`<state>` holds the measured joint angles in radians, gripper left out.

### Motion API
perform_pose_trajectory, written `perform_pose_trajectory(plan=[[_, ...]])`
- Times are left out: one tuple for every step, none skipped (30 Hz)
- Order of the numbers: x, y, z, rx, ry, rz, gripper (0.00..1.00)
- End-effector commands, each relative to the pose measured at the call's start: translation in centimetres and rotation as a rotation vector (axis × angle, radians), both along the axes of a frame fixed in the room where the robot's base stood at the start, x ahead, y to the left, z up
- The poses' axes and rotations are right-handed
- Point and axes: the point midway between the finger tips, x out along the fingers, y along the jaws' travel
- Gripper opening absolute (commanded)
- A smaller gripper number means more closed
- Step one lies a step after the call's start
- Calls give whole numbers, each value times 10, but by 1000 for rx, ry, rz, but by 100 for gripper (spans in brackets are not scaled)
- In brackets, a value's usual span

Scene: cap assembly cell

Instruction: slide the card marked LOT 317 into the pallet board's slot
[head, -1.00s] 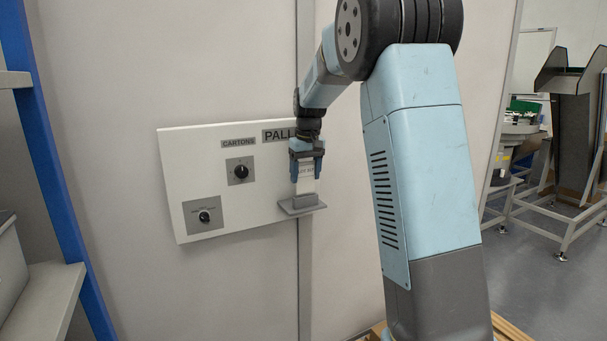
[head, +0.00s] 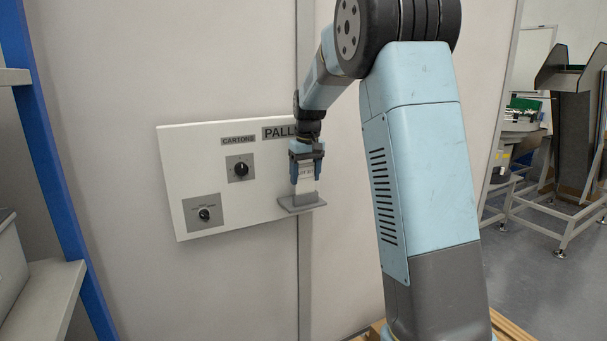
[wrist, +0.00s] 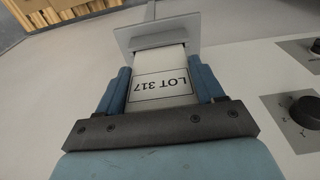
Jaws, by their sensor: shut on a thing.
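My gripper (head: 307,178) is shut on the white card (wrist: 162,88) and points down in front of the pallet board (head: 220,160). The card's printed LOT 317 faces the wrist camera, with a blue finger on each side of it. The card's free lower end meets the grey slot piece (head: 303,205) at the board's lower right; this piece also shows in the wrist view (wrist: 160,32). The card looks lined up with the slot piece. The slot mouth is hidden, so I cannot tell how deep the card's end sits.
The board carries two black knobs, an upper one (head: 241,169) and a lower one (head: 204,214), left of my gripper. A CARTONS label (head: 238,140) is above the upper knob. Blue-framed shelving (head: 55,160) stands at far left. A wooden pallet (wrist: 60,12) shows below.

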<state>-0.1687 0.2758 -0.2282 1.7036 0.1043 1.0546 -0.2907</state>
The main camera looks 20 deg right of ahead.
Motion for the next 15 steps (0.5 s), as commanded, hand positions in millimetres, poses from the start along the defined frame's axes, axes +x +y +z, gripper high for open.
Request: perform_pose_trajectory(plan=[[0,0,-1,0,1,0,39],[0,0,-2,0,1,0,39],[0,0,-2,0,1,0,39],[0,0,-3,0,1,0,39],[0,0,-3,0,1,0,39],[0,0,-4,0,1,0,39],[0,0,-4,0,1,0,39],[0,0,-5,0,1,0,39],[0,0,-5,0,1,0,39],[0,0,-6,0,1,0,39],[0,0,-6,0,1,0,39],[0,0,-7,0,1,0,39],[0,0,-8,0,0,0,39],[0,0,-8,0,0,0,39],[0,0,-9,0,0,0,39]])
